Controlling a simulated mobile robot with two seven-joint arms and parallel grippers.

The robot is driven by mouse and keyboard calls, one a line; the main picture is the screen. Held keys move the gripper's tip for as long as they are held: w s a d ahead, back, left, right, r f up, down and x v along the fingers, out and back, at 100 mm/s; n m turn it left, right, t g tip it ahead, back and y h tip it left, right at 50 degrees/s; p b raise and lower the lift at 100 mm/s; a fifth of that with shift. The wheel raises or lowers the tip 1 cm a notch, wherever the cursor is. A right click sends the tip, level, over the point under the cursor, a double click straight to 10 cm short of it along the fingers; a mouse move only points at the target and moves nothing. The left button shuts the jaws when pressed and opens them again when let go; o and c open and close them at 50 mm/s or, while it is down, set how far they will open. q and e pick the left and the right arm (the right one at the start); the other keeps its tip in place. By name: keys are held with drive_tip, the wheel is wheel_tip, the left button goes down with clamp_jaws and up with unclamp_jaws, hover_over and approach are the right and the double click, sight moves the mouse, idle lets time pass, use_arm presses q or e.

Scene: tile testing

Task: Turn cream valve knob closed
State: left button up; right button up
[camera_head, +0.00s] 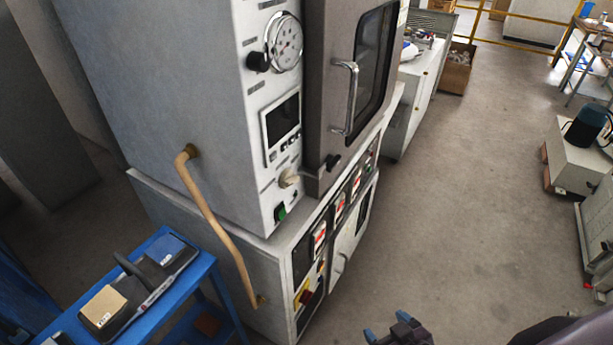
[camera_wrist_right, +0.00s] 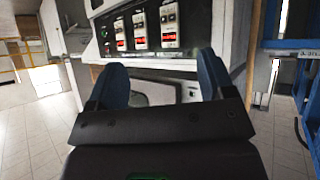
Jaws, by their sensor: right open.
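The cream valve knob (camera_head: 288,178) sits on the white front panel of the grey test machine (camera_head: 178,92), below the small dark screen and above a green switch. My right gripper (camera_head: 385,335) is at the bottom edge of the head view, well below and to the right of the knob and apart from it. In the right wrist view my right gripper (camera_wrist_right: 162,85) has its two blue fingertips spread apart with nothing between them. The machine's lower panel of red-lit controllers (camera_wrist_right: 140,29) lies beyond them. The left gripper is not in view.
A silver door handle (camera_head: 348,98) and a black knob (camera_head: 258,62) stick out from the machine. A tan curved pipe (camera_head: 215,222) runs down its side. A blue cart (camera_head: 195,270) stands at lower left.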

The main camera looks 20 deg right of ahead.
drive_tip(key=w+d+r+n+t+y, duration=0.1)
drive_tip(key=w+r+n, duration=0.1)
drive_tip(key=w, duration=0.4)
drive_tip(key=t+y, duration=0.2)
drive_tip(key=y, duration=0.8)
approach(294, 183)
drive_tip(key=p+x, duration=0.2)
drive_tip(key=x, duration=0.5)
drive_tip(key=shift+w+a+f, duration=0.1)
drive_tip(key=shift+w+a, duration=0.05)
drive_tip(key=shift+w, duration=0.15)
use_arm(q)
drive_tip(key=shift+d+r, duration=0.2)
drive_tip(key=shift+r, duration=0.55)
use_arm(e)
drive_tip(key=shift+w+a+f, duration=0.1)
drive_tip(key=shift+w+a, duration=0.35)
drive_tip(key=shift+w, duration=0.1)
drive_tip(key=c, duration=0.9)
